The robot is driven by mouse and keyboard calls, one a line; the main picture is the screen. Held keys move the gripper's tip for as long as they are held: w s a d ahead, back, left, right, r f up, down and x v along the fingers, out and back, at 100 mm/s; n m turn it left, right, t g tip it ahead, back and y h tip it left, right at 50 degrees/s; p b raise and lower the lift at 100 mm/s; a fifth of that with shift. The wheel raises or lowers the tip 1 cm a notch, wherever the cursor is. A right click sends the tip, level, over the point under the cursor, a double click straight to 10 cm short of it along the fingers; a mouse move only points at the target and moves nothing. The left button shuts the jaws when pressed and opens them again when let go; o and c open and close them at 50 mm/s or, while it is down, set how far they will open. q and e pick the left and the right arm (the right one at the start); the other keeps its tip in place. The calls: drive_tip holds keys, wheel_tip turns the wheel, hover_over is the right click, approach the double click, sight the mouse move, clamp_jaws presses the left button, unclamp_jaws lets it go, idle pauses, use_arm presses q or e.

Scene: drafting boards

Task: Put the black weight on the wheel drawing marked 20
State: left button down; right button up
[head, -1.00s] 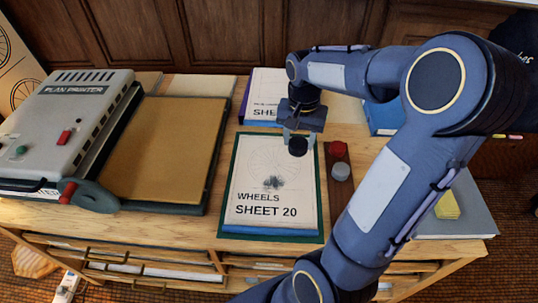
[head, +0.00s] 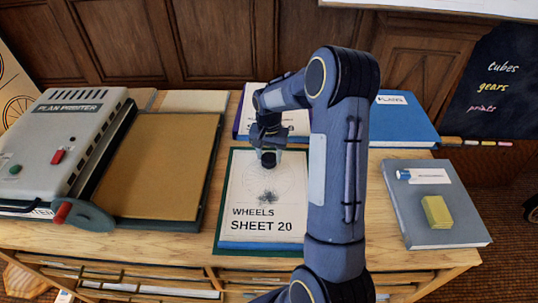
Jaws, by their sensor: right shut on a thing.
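The sheet marked WHEELS SHEET 20 (head: 262,212) lies on the bench, white on a green-edged board, with a faint wheel drawing in its upper part. My right gripper (head: 268,151) is over the sheet's far part, pointing down and shut on the black weight (head: 268,160). The weight shows as a dark disc below the fingers, in front of the wheel drawing's far part. A dark speckled patch lies on the drawing nearer to me. I cannot tell how high the weight is above the paper. My left gripper is not in view.
A plan printer (head: 62,140) and a tan board (head: 163,165) are on the left. A blue folder (head: 405,125) and a grey folder (head: 455,215) with a yellow block (head: 437,212) are on the right. My right arm covers the bench just right of the sheet.

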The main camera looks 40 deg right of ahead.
sight(269, 157)
drive_tip(key=shift+f, duration=0.3)
drive_tip(key=shift+f, duration=0.25)
drive_tip(key=o, duration=1.3)
drive_tip(key=shift+o, duration=0.2)
wheel_tip(269, 157, up, 12)
drive_tip(key=s+a+r+n+t+y, duration=0.2)
drive_tip(key=s+a+r+n+t, duration=0.15)
drive_tip(key=s+a+r, duration=0.6)
drive_tip(key=s+a+f+n+t+y, duration=0.1)
drive_tip(key=s+a+f+n, duration=0.1)
drive_tip(key=s+a, duration=0.3)
drive_tip(key=s+a+f+n+t, duration=0.1)
drive_tip(key=s+a+f+n, duration=0.1)
drive_tip(key=s+a, duration=0.3)
drive_tip(key=s+n, duration=0.1)
drive_tip(key=s, duration=0.3)
drive_tip(key=shift+s+y, duration=0.3)
drive_tip(key=shift+y, duration=0.1)
